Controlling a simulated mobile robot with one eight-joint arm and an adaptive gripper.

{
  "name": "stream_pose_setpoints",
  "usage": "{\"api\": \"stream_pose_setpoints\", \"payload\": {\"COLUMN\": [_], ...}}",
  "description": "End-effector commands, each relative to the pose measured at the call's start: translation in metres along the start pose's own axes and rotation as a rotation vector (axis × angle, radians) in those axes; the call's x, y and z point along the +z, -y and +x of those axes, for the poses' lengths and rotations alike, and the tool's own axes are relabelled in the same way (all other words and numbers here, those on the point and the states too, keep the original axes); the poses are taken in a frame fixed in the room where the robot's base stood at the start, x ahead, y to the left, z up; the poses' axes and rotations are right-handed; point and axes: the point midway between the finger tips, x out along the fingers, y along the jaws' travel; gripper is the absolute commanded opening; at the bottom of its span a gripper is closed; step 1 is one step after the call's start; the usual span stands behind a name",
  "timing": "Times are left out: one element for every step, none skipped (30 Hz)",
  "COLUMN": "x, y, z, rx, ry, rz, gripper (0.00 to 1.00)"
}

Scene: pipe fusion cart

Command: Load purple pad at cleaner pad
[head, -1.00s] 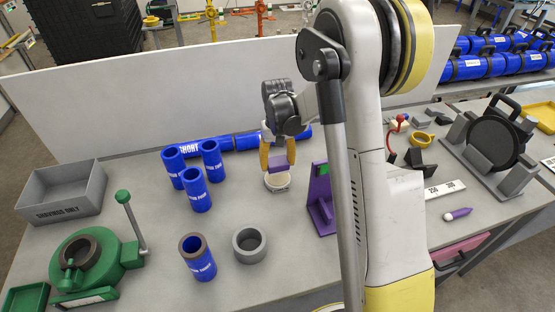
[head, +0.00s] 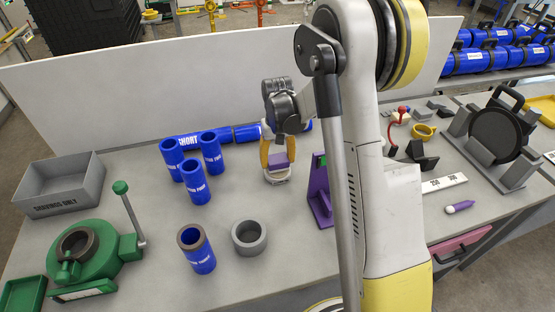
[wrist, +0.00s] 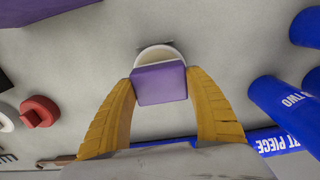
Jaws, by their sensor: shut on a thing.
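The purple pad (head: 278,160) is a small block held between the two yellow fingers of my gripper (head: 278,157). In the wrist view the purple pad (wrist: 159,84) fills the space between the fingertips (wrist: 165,90). A round, pale cleaner pad (head: 277,179) stands on the table below the purple pad. In the wrist view the cleaner pad (wrist: 158,54) shows as a white rim behind the purple pad, which hides most of it. The purple pad is over or at it; I cannot tell whether they touch.
A purple angled stand (head: 319,195) is just right of the gripper. Several blue pipe pieces (head: 195,182) stand to the left, and a long blue pipe (head: 222,137) lies behind. A grey ring (head: 249,237) is in front. The table between them is clear.

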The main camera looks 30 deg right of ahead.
Motion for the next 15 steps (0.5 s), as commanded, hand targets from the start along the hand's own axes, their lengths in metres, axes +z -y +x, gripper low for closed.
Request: {"api": "stream_pose_setpoints", "payload": {"x": [0.0000,0.0000,0.0000,0.0000,0.0000,0.0000,0.0000,0.0000,0.0000,0.0000,0.0000,0.0000,0.0000,0.0000,0.0000], "y": [0.0000,0.0000,0.0000,0.0000,0.0000,0.0000,0.0000,0.0000,0.0000,0.0000,0.0000,0.0000,0.0000,0.0000,0.0000], "z": [0.0005,0.0008,0.0013,0.0016,0.0020,0.0026,0.0030,0.0034,0.0038,0.0042,0.0046,0.0051,0.0054,0.0058,0.0063], "rx": [0.000,0.000,0.000,0.000,0.000,0.000,0.000,0.000,0.000,0.000,0.000,0.000,0.000,0.000,0.000], "ry": [0.000,0.000,0.000,0.000,0.000,0.000,0.000,0.000,0.000,0.000,0.000,0.000,0.000,0.000,0.000], "rz": [0.000,0.000,0.000,0.000,0.000,0.000,0.000,0.000,0.000,0.000,0.000,0.000,0.000,0.000,0.000], "gripper": [0.37,0.37,0.37,0.37,0.37,0.37,0.37,0.37,0.37,0.37,0.37,0.37,0.37,0.37,0.37]}}
